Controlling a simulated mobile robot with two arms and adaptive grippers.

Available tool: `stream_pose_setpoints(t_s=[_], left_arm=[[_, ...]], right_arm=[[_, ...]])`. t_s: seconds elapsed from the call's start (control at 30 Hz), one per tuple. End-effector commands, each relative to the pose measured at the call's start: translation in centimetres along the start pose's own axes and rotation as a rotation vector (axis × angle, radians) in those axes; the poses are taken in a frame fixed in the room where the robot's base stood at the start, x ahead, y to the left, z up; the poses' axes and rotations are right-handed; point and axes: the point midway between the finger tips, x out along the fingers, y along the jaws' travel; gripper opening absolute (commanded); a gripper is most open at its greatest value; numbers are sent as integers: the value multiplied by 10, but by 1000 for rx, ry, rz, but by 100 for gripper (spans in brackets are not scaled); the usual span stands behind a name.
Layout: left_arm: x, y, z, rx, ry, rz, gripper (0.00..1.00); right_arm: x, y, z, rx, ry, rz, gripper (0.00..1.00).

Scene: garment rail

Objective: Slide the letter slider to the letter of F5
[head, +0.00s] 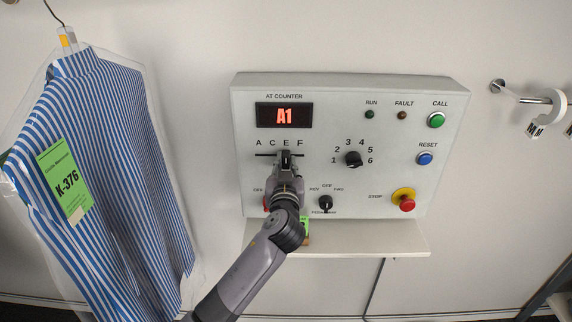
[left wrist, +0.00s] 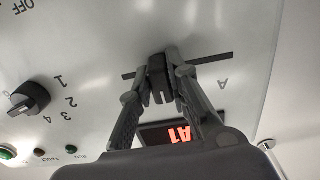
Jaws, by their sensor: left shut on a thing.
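The control panel (head: 385,195) has a letter slider with a dark horizontal slot (head: 262,155) under the letters A, C, E and F. My left gripper (head: 286,157) is at this slot, appearing just below the letter E. In the left wrist view, its fingers (left wrist: 168,72) are closed around the dark slider knob (left wrist: 157,80). The slot (left wrist: 212,58) runs out on both sides, with the letter A towards the right. The display (head: 284,115) reads A1 in red. My right gripper is not in view.
A black number dial (head: 353,159), marked 1 to 6, is right of the slider. A red stop button (head: 406,202) is lower right. A shelf (head: 375,240) juts out below the panel. A bagged striped shirt (head: 110,150) hangs at left.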

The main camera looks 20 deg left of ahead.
Motion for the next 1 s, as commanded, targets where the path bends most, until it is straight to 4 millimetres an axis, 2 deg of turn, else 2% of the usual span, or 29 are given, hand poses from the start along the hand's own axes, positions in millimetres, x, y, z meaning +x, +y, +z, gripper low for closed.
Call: stream_pose_setpoints(t_s=[0.17,0.43,0.8,0.83,1.0], left_arm=[[0,3,2,-2,0,1,0],[0,36,4,-5,2,3,0],[-1,41,0,-1,0,5,0],[-1,41,0,-1,0,5,18],[-1,41,0,-1,0,4,30]], right_arm=[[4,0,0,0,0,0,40],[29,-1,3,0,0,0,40],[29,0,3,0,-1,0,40],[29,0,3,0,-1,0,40],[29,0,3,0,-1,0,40]])
